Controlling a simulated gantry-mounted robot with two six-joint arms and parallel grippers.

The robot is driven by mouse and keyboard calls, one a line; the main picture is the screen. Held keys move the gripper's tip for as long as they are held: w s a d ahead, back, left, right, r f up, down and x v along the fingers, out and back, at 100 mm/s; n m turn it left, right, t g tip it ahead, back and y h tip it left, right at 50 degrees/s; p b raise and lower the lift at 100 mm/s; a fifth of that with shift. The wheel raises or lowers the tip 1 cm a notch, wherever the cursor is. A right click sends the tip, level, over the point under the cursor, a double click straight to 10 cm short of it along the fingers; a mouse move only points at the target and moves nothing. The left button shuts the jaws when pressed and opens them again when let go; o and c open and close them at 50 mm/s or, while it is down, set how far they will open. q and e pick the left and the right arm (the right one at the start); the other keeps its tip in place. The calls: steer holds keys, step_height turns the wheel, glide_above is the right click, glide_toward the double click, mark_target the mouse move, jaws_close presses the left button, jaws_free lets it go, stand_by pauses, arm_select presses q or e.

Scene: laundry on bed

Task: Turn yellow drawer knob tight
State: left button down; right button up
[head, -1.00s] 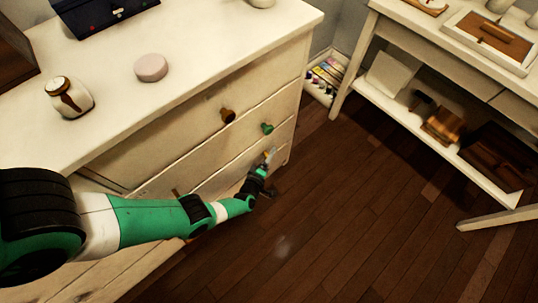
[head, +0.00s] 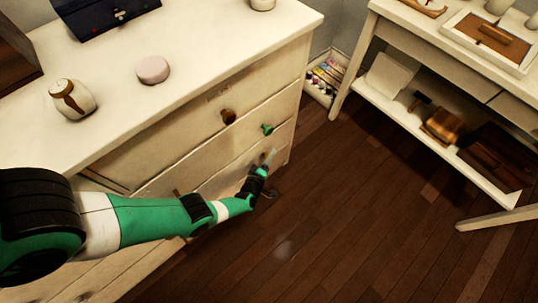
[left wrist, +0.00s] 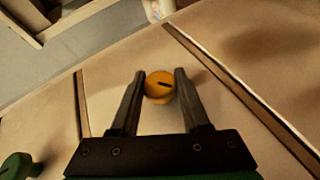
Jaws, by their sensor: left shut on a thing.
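The yellow knob (left wrist: 158,84), round with a dark slot-like mark on its face, sits on a cream drawer front in the left wrist view. My left gripper (left wrist: 160,75) has one finger on each side of the knob and is shut on it. In the head view my left gripper (head: 269,158) is at the low drawer on the right end of the dresser (head: 215,75); I cannot make out the yellow knob there. My right gripper is not in view.
A green knob (head: 267,129) and a brown knob (head: 228,116) are on the drawers above; the green one also shows in the left wrist view (left wrist: 18,166). A pink round object (head: 153,69) and a jar (head: 72,98) stand on top. Wooden floor (head: 340,220) is clear to the right.

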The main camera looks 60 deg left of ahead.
arm_select(q)
steer(key=shift+r+m+g+h+p, duration=0.3)
steer(key=shift+g+p, duration=0.3)
steer(key=shift+p, duration=0.65)
steer(key=shift+g+h+p, duration=0.3)
steer(key=shift+g+p, duration=0.35)
steer(key=shift+g, duration=0.05)
steer(key=shift+f+m+g, duration=0.15)
steer(key=shift+m+g, duration=0.15)
steer(key=shift+f+m+g+h+p, duration=0.25)
steer(key=shift+g+h+p, duration=0.3)
steer(key=shift+g, duration=0.45)
steer(key=shift+s, duration=0.1)
steer(key=shift+c, duration=1.9)
jaws_free()
steer(key=shift+r, duration=0.1)
